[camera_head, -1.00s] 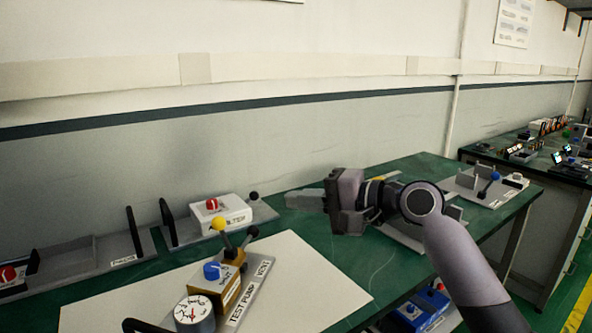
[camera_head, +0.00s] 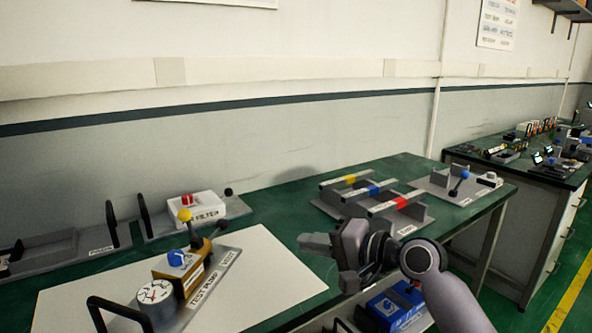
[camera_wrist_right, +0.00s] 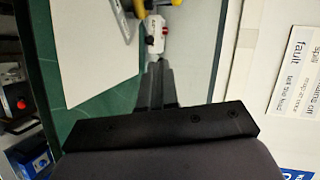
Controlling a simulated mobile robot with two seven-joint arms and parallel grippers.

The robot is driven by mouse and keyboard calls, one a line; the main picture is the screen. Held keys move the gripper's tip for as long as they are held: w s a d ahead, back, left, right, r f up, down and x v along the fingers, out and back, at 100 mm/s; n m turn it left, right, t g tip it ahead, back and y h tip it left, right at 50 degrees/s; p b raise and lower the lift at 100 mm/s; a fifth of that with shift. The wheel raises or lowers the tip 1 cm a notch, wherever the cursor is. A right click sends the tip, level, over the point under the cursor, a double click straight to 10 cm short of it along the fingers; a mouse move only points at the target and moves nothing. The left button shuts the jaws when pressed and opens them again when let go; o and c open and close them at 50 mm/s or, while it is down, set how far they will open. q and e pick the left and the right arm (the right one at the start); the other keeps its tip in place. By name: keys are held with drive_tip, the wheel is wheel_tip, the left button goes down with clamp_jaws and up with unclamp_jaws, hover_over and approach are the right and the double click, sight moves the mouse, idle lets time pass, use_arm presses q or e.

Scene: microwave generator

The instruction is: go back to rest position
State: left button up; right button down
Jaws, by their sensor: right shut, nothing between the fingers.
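My right gripper (camera_head: 316,243) is in the head view, over the front part of the green bench, right of the white sheet. Its fingers point left and are closed together with nothing between them. In the right wrist view its dark fingers (camera_wrist_right: 157,88) also show together and empty. My left gripper is in neither view.
The test pump (camera_head: 188,273) with its gauge stands on the white sheet (camera_head: 265,262) at front left. The filter unit (camera_head: 203,209) is behind it. A blue box (camera_head: 396,306) is below.

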drive_tip(key=s+d+f+n+t+h, duration=0.1)
drive_tip(key=s+d+f+h, duration=0.25)
drive_tip(key=f, duration=0.75)
drive_tip(key=s+d+f+t+h, duration=0.15)
drive_tip(key=s+d+f, duration=0.35)
drive_tip(key=f, duration=0.6)
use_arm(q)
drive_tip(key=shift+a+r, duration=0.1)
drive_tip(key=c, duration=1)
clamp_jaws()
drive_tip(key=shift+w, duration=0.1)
use_arm(e)
drive_tip(key=s+d+f+n+h, duration=0.2)
drive_tip(key=s+f, duration=0.4)
drive_tip(key=s, duration=0.4)
drive_tip(key=s+d+f+n+h, duration=0.3)
drive_tip(key=s+d, duration=0.4)
drive_tip(key=s, duration=0.3)
wheel_tip(320, 180, down, 3)
drive_tip(key=shift+s+r+n+g, duration=0.15)
drive_tip(key=shift+n+g, duration=0.2)
drive_tip(key=shift+n, duration=0.45)
